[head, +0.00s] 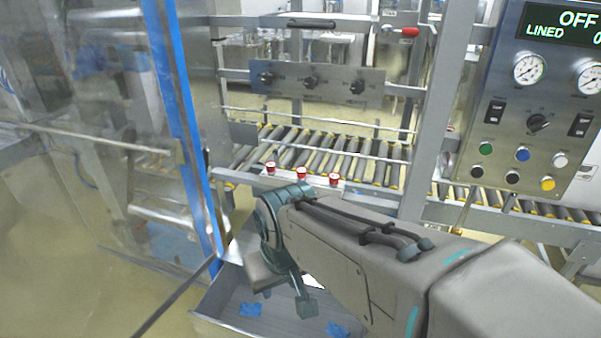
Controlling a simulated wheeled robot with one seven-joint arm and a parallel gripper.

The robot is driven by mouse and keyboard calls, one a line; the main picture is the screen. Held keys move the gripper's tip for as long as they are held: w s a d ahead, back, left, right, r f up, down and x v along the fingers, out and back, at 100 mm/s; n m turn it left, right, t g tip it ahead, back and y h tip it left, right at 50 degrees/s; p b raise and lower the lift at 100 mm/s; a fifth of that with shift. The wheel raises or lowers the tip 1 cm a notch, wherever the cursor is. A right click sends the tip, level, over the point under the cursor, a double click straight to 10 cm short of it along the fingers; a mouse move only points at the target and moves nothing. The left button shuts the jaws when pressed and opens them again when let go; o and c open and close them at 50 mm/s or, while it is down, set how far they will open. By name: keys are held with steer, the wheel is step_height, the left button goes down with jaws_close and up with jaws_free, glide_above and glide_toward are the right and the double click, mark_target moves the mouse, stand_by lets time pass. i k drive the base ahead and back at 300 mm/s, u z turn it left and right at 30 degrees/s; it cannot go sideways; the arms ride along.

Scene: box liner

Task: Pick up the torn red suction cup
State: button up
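Three small red-and-white suction cups stand in a row on a pale bar in front of the roller conveyor: a left one (270,167), a middle one (302,174) and a right one (334,179). They are too small to show which is torn. My gripper (303,303) points down, nearer to me and lower than the cups, over an open grey bin. It is apart from all three cups. My arm hides part of the bin, and the fingers are too unclear to show an opening or anything held.
The grey bin (213,322) holds blue scraps (250,310). A clear door with a blue edge (186,130) stands at left. The roller conveyor (335,150) runs behind the cups between metal posts. A control panel (535,110) reading OFF stands at right.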

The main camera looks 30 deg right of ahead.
mark_target(333, 178)
steer(key=z, duration=3.95)
steer(key=k, duration=1.5)
steer(key=u, duration=1.65)
steer(key=i, duration=0.5)
steer(key=u, duration=0.05)
